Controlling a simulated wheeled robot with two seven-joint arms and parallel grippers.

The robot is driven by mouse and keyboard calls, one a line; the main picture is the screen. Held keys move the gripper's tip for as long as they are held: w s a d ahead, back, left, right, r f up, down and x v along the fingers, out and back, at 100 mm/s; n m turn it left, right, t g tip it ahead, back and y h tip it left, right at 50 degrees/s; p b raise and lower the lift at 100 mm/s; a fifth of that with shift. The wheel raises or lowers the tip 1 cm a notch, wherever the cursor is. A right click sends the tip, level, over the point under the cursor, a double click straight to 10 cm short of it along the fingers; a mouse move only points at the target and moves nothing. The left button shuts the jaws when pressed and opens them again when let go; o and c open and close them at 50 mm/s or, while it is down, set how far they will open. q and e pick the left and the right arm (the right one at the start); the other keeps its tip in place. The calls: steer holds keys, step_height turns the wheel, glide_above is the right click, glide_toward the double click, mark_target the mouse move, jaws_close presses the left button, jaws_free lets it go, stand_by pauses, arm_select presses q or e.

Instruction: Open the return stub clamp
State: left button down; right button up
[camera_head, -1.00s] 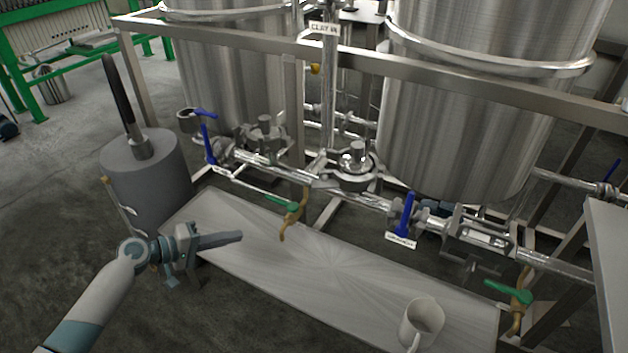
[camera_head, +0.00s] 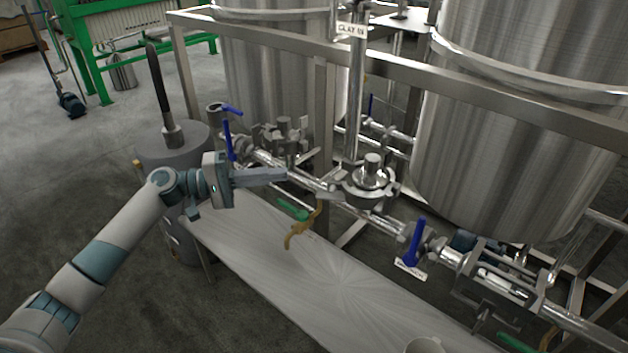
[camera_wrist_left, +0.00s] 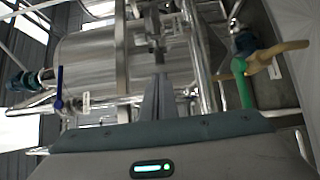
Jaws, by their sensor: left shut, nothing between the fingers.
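No label in view names the return stub clamp, so I cannot tell which fitting it is. In the head view, steel clamp fittings sit on the pipe run: one group (camera_head: 284,138) below the left tank, and a larger round one (camera_head: 370,185) near the middle. A short open stub (camera_head: 216,109) with a blue lever stands at the left end. My left gripper (camera_head: 284,174) is shut and empty, pointing right in front of the pipe, between the two fittings in the picture. Its fingers also show in the left wrist view (camera_wrist_left: 161,90). My right gripper is not in view.
A tan valve with a green handle (camera_head: 303,230) hangs below the pipe, over a metal platform (camera_head: 340,290). Upright blue levers (camera_head: 415,243) rise from the pipe. A steel frame rail (camera_head: 390,66) crosses before the tanks. A grey cylinder (camera_head: 172,145) stands at left.

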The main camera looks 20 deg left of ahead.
arm_select(q)
steer(key=shift+d, duration=0.1)
steer(key=w+d+p, duration=0.1)
steer(key=d, duration=0.8)
steer(key=shift+p, duration=0.4)
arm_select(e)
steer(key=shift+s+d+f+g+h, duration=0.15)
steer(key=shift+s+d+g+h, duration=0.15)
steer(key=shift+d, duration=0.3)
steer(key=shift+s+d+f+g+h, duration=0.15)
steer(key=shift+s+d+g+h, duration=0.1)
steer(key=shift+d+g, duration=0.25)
arm_select(q)
steer(key=shift+w+d, duration=0.1)
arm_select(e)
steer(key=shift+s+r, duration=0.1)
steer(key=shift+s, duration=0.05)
